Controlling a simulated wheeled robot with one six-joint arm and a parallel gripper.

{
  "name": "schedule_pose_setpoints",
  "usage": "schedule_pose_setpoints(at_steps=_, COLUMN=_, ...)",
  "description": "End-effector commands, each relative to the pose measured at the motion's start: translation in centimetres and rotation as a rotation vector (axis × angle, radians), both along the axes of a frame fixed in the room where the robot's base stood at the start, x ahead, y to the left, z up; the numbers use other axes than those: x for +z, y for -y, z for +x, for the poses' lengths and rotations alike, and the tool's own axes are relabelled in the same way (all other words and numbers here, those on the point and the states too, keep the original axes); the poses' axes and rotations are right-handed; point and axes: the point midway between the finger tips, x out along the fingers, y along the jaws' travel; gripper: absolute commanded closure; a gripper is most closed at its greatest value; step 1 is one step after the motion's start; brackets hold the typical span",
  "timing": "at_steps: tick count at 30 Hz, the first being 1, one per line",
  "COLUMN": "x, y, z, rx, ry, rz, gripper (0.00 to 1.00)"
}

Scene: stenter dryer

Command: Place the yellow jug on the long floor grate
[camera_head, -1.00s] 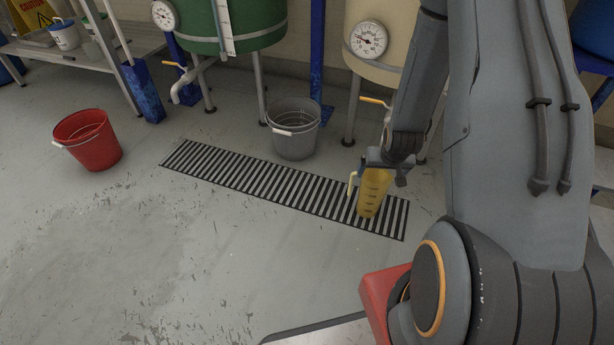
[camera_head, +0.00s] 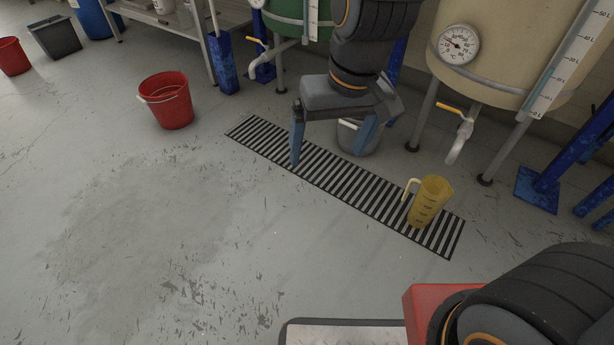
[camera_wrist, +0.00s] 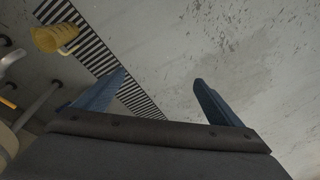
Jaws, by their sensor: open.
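The yellow jug (camera_head: 430,203) stands upright on the right part of the long floor grate (camera_head: 340,179), with its pale handle toward the left. Its base looks to be on the slats. My gripper (camera_head: 328,158) is open and empty, above the left part of the grate and well apart from the jug. The wrist view shows the jug (camera_wrist: 47,39) at upper left, the grate (camera_wrist: 88,37) running beneath, and both blue fingers of my gripper (camera_wrist: 160,82) spread with nothing between them.
A grey bucket (camera_head: 358,139) stands behind the grate, partly hidden by my gripper. A red bucket (camera_head: 167,101) stands to the left. A cream tank (camera_head: 505,50) with legs and a tap stands behind the jug. The floor in front is clear.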

Motion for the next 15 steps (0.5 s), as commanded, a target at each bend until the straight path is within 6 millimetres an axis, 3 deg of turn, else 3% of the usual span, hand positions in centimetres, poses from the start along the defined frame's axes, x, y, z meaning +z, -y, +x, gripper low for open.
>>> schedule_pose_setpoints(at_steps=3, x=2.7, y=-2.4, z=-5.4, rx=0.103, ry=-0.034, rz=0.016, gripper=0.11)
schedule_pose_setpoints(at_steps=6, x=4.0, y=-3.2, z=-9.0, rx=0.163, ry=-0.065, rz=0.022, gripper=0.11)
schedule_pose_setpoints(at_steps=10, x=5.0, y=-3.5, z=-11.7, rx=0.209, ry=-0.089, rz=0.026, gripper=0.11)
schedule_pose_setpoints(at_steps=15, x=5.2, y=-3.6, z=-12.6, rx=0.224, ry=-0.1, rz=0.026, gripper=0.11)
